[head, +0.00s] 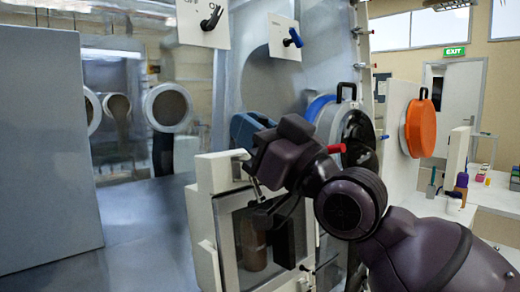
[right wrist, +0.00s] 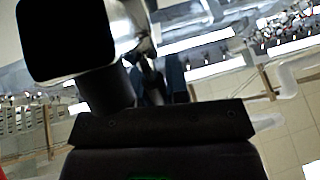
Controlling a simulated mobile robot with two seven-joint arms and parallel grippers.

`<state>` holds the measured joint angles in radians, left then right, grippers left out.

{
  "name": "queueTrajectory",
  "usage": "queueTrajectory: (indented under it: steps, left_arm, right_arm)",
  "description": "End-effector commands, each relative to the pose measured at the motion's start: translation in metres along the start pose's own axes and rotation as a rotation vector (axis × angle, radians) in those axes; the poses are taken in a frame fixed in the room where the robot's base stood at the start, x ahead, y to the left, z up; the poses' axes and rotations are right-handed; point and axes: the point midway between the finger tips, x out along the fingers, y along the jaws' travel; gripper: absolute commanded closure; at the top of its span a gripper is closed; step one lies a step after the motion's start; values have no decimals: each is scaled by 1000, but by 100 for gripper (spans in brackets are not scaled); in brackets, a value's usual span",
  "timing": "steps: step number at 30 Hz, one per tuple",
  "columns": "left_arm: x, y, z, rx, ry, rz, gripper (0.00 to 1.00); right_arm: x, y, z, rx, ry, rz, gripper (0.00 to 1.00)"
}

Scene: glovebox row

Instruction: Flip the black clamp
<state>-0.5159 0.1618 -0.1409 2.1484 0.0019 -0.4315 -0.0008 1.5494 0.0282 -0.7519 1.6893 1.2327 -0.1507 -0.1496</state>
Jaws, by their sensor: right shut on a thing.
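My right gripper (head: 266,204) reaches down from the right to the upper edge of the white-framed box (head: 205,172) in the head view. It is shut on a dark piece at the box's top, which I take to be the black clamp. The gripper and wrist cover most of this piece, so its exact shape and angle cannot be told. In the right wrist view, the gripper's dark body (right wrist: 160,125) fills the lower middle, and a large black block with a pale rim stands at the upper left. My left gripper is not in view.
The box has a clear window with a brown bottle (head: 254,245) behind it. An orange round cover (head: 420,128) is to the right. A grey panel (head: 45,150) stands at left.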

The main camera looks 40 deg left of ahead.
Motion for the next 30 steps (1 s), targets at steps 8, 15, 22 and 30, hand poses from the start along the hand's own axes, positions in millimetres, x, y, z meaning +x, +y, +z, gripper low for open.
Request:
queueTrajectory:
  steps: [8, 15, 22, 30]
  left_arm:
    - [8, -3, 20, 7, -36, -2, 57]
    - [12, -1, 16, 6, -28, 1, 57]
    - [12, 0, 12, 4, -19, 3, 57]
    - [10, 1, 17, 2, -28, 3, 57]
  right_arm:
    - [-8, 2, 1, -18, 114, 1, 100]
    - [-8, 0, -2, -29, 142, -2, 100]
    - [-7, -1, -3, -31, 143, -3, 100]
    - [-7, -1, -3, -30, 143, -3, 59]
